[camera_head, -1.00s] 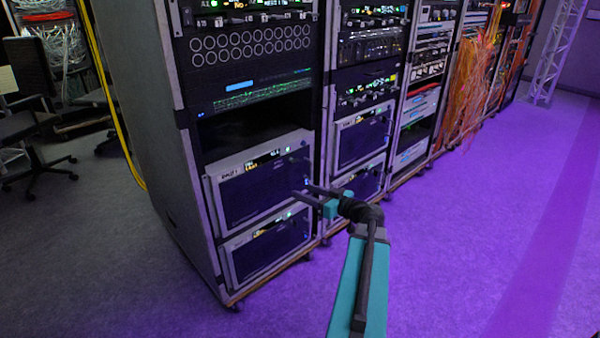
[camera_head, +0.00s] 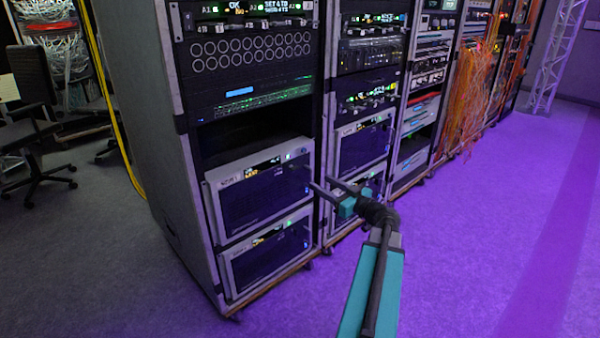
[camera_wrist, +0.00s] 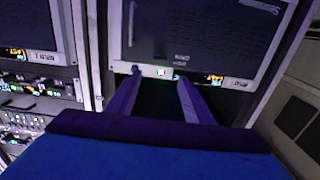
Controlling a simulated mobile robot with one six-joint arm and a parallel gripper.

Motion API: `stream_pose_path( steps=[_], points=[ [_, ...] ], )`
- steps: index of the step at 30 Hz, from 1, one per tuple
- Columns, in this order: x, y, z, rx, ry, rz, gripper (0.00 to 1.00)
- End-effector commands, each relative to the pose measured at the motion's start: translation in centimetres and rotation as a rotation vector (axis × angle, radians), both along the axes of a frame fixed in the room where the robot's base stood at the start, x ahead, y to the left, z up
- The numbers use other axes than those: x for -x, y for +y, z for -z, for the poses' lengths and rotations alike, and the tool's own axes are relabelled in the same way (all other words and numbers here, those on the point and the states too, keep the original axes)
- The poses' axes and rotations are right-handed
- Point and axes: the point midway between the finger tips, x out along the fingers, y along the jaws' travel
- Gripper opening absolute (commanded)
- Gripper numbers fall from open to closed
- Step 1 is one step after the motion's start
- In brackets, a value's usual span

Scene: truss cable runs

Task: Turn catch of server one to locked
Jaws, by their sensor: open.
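Two silver-framed servers with dark front panels sit low in the nearest rack: an upper server (camera_head: 262,190) and a lower server (camera_head: 265,255). Their labels are too small to read, so I cannot tell which is server one. My gripper (camera_head: 322,184) is open and empty, its fingers pointing at the rack just right of the upper server. In the wrist view, a server panel (camera_wrist: 205,35) lies ahead of the open fingers (camera_wrist: 159,82). Its edge strip carries a lit green-white button (camera_wrist: 161,71) and a small dark knob (camera_wrist: 136,70), possibly the catch. The catch's setting cannot be told.
A second rack (camera_head: 362,145) with similar units stands close to the right, and more racks with orange cables (camera_head: 465,85) stand beyond. A yellow cable (camera_head: 112,110) runs down the near rack's left side. The purple-lit floor (camera_head: 480,240) is clear.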

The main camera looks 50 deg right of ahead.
Motion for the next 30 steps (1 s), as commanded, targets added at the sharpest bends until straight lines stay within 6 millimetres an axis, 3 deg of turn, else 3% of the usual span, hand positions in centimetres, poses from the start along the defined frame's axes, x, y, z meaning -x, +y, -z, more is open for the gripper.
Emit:
stream_pose_path(
  steps=[21,30],
  points=[
    [-10.0,-0.9,0.1,0.0,0.0,-0.001,0.47],
    [-12.1,-1.0,0.0,0.0,0.0,0.001,0.47]
  ],
)
